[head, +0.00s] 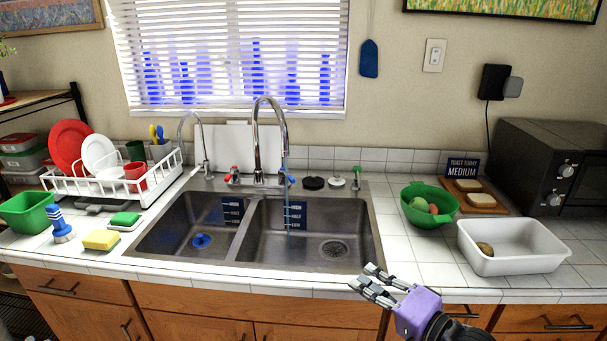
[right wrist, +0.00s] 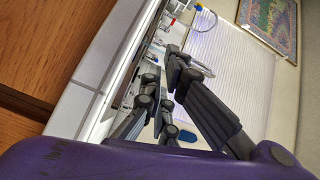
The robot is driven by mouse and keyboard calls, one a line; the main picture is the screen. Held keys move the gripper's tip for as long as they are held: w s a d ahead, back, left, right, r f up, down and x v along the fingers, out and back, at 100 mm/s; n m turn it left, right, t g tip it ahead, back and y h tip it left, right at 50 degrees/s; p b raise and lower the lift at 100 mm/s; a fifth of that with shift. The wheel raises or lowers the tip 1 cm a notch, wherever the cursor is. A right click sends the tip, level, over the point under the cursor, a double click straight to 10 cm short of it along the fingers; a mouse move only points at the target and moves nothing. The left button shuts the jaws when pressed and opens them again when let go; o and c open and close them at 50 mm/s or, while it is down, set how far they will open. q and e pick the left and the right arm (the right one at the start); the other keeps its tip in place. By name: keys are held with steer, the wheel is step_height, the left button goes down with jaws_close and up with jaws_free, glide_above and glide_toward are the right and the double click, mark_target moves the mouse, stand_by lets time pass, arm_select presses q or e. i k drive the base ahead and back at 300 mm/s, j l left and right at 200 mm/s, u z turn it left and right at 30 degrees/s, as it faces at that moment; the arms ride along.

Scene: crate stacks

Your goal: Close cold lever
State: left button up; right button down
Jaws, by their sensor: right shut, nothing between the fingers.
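The cold lever (head: 289,179) is the small blue handle at the right of the tall chrome faucet (head: 270,130). A red lever (head: 233,175) is at its left. A thin bluish water stream (head: 287,205) falls from the spout into the right basin (head: 265,245). My right gripper (head: 366,277) is shut and empty, in front of the counter's front edge, right of the sink and well apart from the cold lever. Its dark fingers also show in the right wrist view (right wrist: 160,75). The cold lever cannot be made out surely there. My left gripper is not in view.
A white tub (head: 510,262) and a green bowl (head: 443,197) stand right of the sink. A dish rack (head: 105,190), yellow sponge (head: 101,240) and blue-handled brush (head: 60,228) are at left. Drain stoppers (head: 313,182) lie behind the sink's right basin.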

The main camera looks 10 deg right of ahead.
mark_target(282, 169)
steer(key=i, duration=1.2)
